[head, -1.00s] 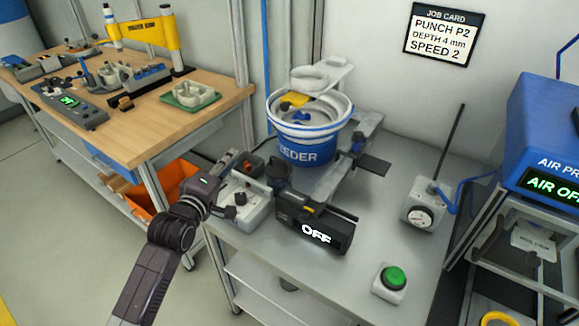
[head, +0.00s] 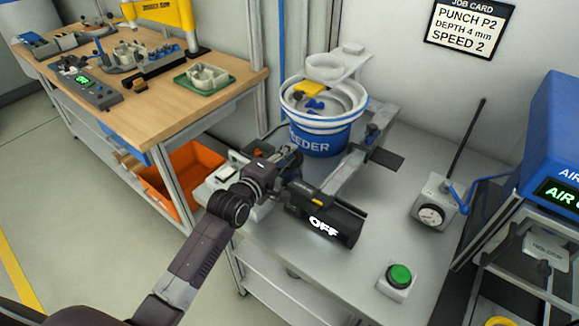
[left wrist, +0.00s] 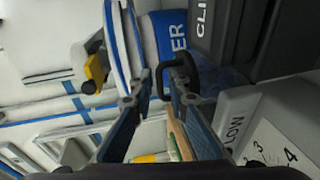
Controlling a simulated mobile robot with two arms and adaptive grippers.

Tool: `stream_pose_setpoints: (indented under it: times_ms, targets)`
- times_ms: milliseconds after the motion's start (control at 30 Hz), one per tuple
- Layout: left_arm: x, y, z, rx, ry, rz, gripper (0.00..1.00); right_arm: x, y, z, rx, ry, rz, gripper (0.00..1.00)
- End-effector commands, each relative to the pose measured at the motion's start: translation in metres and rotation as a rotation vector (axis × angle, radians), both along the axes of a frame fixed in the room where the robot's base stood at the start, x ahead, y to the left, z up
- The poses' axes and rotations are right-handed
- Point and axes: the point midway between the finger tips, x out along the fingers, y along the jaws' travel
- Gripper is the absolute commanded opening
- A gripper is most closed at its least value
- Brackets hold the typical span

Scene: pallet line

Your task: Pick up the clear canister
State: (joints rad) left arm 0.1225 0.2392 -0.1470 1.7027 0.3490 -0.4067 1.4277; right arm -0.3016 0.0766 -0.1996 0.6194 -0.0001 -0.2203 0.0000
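I cannot make out a clear canister in either view. My left gripper (head: 289,160) is over the bench, just in front of the blue and white feeder bowl (head: 322,139) and behind the left end of the black unit marked OFF (head: 326,220). In the left wrist view, its two fingers (left wrist: 156,78) are apart. A black loop handle (left wrist: 178,74) shows at the right fingertip; I cannot tell whether they touch. The feeder bowl also shows beyond the fingertips in the left wrist view (left wrist: 165,38). My right gripper is not in view.
A dial box with a rod (head: 432,205) and a green button (head: 399,277) stand on the right of the bench. The blue air press (head: 552,140) is at the far right. An orange bin (head: 185,170) is below at left. The bench front centre is clear.

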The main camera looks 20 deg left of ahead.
Motion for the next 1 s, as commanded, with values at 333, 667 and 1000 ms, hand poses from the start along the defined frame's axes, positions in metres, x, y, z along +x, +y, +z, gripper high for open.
stream_pose_setpoints:
  times_ms: [333,667,1000]
  targets:
    - [0.021,-0.004,-0.004,0.0,0.0,0.0,0.15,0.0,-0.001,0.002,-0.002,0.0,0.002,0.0]
    - [0.02,-0.004,-0.004,0.0,0.0,0.0,0.0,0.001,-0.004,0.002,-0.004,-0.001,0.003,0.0]
    - [0.02,-0.004,-0.004,-0.001,0.0,0.0,0.0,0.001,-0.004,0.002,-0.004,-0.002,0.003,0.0]
